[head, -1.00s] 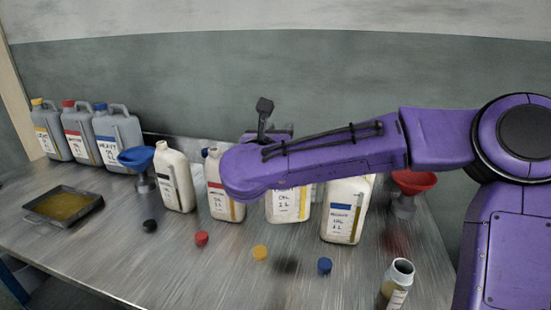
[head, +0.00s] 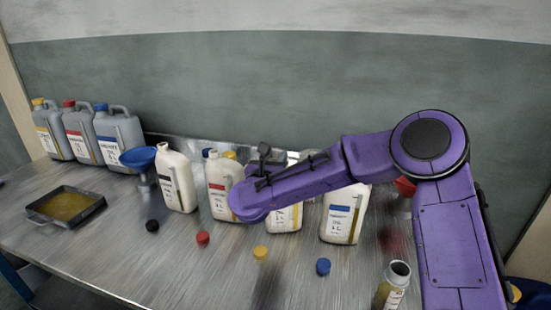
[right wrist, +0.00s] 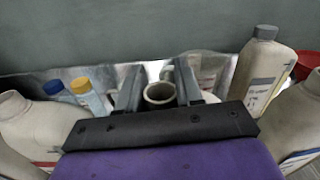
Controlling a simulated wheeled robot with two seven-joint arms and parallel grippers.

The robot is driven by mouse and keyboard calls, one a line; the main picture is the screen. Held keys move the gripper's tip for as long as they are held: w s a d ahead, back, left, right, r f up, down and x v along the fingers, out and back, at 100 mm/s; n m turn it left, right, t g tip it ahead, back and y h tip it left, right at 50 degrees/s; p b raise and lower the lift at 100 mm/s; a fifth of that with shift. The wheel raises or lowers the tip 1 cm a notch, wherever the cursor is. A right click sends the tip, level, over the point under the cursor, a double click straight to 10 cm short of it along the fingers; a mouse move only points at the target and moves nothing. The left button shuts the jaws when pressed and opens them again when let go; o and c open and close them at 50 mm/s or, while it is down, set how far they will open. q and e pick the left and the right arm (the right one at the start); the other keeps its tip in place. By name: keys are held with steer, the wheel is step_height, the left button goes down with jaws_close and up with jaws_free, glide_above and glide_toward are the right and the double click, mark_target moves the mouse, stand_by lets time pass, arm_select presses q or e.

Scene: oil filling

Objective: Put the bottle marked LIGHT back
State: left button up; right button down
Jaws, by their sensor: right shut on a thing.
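The white bottle with a yellow-edged label (head: 283,218) stands upright in the row of white bottles, apparently on the table. My arm covers its upper part, including the first word of its label, so I cannot read LIGHT. In the right wrist view its open, round mouth (right wrist: 160,94) shows between the two fingers. My right gripper (right wrist: 158,72) is shut on this bottle. My left gripper is not in view.
A red-label bottle (head: 222,185) stands close on the left, a blue-label bottle (head: 344,212) on the right. Smaller capped bottles (right wrist: 90,95) stand behind. Loose caps, including a yellow cap (head: 260,253), lie in front. An open container (head: 392,286) stands at front right.

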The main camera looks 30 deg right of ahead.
steer(key=shift+r, duration=0.15)
steer(key=shift+s, duration=0.1)
steer(key=c, duration=0.7)
jaws_free()
steer(key=shift+c, duration=0.2)
steer(key=shift+s+a, duration=0.1)
steer(key=shift+a, duration=0.1)
steer(key=b+v, duration=0.2)
steer(key=v, duration=0.9)
steer(key=shift+s+a+b, duration=0.2)
steer(key=shift+a+b, duration=0.05)
steer(key=shift+b, duration=0.1)
